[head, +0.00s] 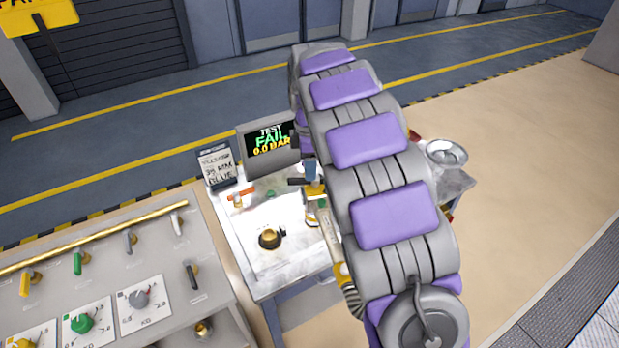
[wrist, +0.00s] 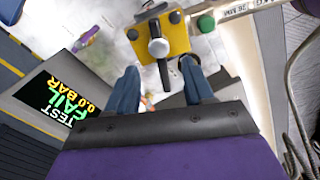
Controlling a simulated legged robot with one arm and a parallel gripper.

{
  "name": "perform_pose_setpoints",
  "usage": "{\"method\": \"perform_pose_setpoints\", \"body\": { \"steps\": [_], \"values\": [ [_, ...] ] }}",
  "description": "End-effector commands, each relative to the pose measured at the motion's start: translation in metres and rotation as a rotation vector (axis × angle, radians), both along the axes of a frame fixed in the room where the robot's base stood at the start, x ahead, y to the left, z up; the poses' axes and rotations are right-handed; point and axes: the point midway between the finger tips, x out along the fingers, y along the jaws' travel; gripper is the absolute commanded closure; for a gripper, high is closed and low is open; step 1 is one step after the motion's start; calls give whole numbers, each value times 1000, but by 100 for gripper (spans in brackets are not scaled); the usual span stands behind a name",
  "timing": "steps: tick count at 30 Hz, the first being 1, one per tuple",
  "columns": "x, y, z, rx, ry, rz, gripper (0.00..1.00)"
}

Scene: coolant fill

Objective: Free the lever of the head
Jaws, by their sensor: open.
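The filling head is a yellow block (wrist: 178,36) with a grey rounded knob on its face, at the top of the wrist view. A dark lever (wrist: 163,72) hangs from it toward my gripper. In the head view the head (head: 315,193) is small and partly covered by my gripper. My gripper (wrist: 160,82) is open, its two blue fingers apart, one on each side of the lever in the picture. I see no contact, and the depth is hard to tell. In the head view my gripper (head: 311,174) is over the right side of the metal cart, largely behind my arm.
The cart top (head: 268,218) bears a brass fitting (head: 269,238) and an orange-handled part (head: 241,194). A screen (head: 268,148) reads "TEST FAIL 0.0 BAR". A note board (head: 217,167) stands left of it. A panel with several valves (head: 80,262) is at left. A hose (wrist: 292,120) runs at right in the wrist view.

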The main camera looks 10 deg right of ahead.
Motion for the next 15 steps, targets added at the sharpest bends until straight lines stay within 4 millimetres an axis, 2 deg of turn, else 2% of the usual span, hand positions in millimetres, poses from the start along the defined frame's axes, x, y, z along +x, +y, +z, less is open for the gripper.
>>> {"method": "perform_pose_setpoints", "body": {
  "steps": [1, 6, 15],
  "values": [
    [-2, 0, -11, 0, 6, 0, 48],
    [-1, 0, -34, -1, 3, 1, 48],
    [-1, 0, -45, 0, 1, 0, 48]
  ]
}}
